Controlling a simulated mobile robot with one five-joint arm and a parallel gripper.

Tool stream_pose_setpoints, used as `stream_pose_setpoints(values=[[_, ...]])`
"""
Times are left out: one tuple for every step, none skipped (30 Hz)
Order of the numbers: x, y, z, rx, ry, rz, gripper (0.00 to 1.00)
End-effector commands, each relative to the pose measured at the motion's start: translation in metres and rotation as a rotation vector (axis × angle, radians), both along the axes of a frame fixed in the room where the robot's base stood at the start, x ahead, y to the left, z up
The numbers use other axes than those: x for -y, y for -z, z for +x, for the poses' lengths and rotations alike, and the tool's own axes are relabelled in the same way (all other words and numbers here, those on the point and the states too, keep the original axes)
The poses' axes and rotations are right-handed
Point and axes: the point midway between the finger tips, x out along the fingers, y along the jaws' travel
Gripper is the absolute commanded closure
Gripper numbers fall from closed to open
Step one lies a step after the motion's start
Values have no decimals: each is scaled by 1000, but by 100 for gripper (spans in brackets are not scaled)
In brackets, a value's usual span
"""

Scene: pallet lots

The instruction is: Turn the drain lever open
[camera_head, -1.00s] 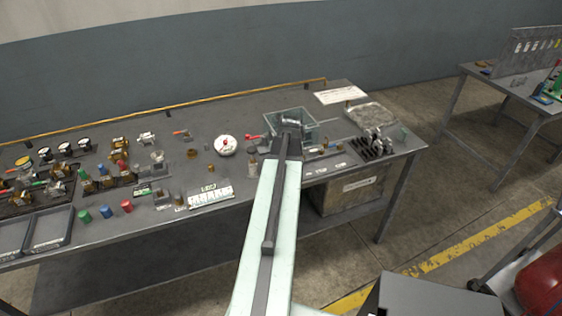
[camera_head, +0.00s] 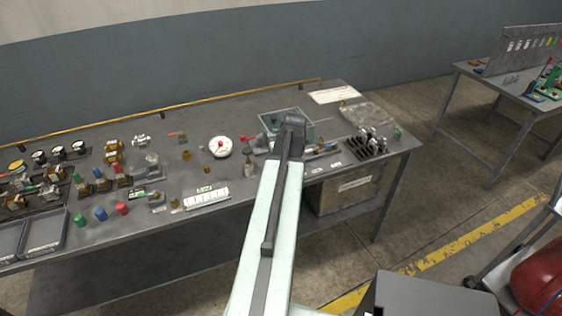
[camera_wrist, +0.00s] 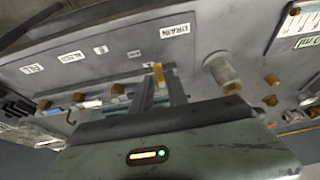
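In the wrist view a white label reading DRAIN (camera_wrist: 175,31) is on the grey bench top. A brass-yellow lever (camera_wrist: 158,73) stands just in front of that label. My gripper (camera_wrist: 161,84) points at it, with its two dark fingers apart on either side of it. Whether either finger touches the lever cannot be made out. In the head view my gripper (camera_head: 291,122) is over the right part of the bench, at the clear tray (camera_head: 268,126). My arm hides the drain lever there.
More brass fittings (camera_wrist: 271,100) and a pale cylindrical fitting (camera_wrist: 222,70) stand right of my gripper in the wrist view. In the head view a white round dial (camera_head: 220,146) and a dark rack (camera_head: 368,146) flank my arm. The bench (camera_head: 240,112) is bare toward the back.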

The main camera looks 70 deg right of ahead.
Motion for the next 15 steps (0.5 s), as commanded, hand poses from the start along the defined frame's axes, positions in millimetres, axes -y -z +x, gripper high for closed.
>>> stream_pose_setpoints(values=[[0, 0, 0, 0, 0, 0, 66], [0, 0, 0, 0, 1, 0, 66], [0, 0, 0, 0, 1, 0, 66], [0, 0, 0, 0, 1, 0, 66], [0, 0, 1, 0, 0, 0, 66], [0, 0, 1, 0, 0, 0, 66], [0, 0, 1, 0, 0, 0, 66], [0, 0, 1, 0, 0, 0, 66], [0, 0, 1, 0, 0, 0, 66], [-1, -1, 1, 0, 0, 0, 66], [-1, -2, 1, 0, 0, 0, 66], [-1, -4, 0, 0, 0, 0, 66], [-2, -6, 0, 0, 1, 0, 66], [-3, -9, -1, 0, 1, 0, 66], [-4, -14, -2, 0, 1, 0, 66]])
